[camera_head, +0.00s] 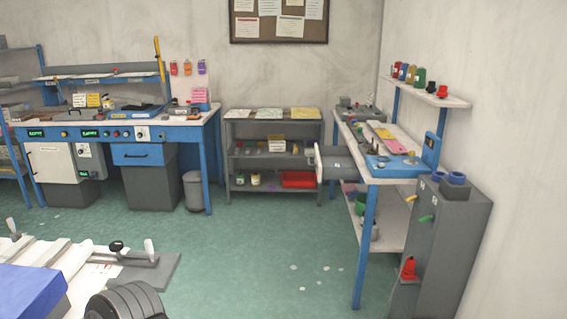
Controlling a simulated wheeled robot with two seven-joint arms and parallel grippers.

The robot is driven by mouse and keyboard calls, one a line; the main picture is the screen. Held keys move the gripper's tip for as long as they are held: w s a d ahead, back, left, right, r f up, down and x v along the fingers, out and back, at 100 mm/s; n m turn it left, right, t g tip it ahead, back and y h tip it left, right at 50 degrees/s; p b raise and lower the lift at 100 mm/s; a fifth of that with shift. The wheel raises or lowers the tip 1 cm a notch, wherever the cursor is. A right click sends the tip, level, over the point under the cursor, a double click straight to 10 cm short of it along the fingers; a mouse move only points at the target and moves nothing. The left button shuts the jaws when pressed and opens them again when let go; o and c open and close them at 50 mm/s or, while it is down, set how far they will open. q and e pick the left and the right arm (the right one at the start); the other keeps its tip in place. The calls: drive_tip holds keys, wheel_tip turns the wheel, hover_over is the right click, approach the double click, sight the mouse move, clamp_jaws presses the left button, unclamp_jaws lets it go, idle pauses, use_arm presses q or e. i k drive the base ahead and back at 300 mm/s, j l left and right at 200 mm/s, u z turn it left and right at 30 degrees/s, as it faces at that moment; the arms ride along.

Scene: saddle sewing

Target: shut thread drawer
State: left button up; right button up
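A grey drawer (334,174) juts out to the left from under the top of the blue-framed workbench at the right. It stands open, with a dark handle (310,157) on its front, which faces left. I take it to be the thread drawer, but I cannot read a label on it. What lies inside it is too small to tell. Neither of my grippers shows in the head view, so nothing of mine is seen touching the drawer.
Open green floor (250,245) lies before the drawer. A grey shelf unit (273,160) stands close behind it. A grey cabinet (449,245) stands at the workbench's near end. A blue bench (146,155) is at the back left. White-topped equipment (90,262) fills the lower left.

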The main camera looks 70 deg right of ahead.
sight(324, 157)
drive_tip(key=k, duration=0.65)
drive_tip(key=z, duration=2.85)
drive_tip(key=i+j, duration=0.5)
drive_tip(key=i, duration=0.15)
drive_tip(key=i+j, duration=0.5)
drive_tip(key=i, duration=0.15)
drive_tip(key=i+j, duration=0.45)
drive_tip(key=i, duration=0.25)
drive_tip(key=i+j, duration=0.5)
drive_tip(key=i, duration=0.15)
drive_tip(key=i+j, duration=0.5)
drive_tip(key=i, duration=0.15)
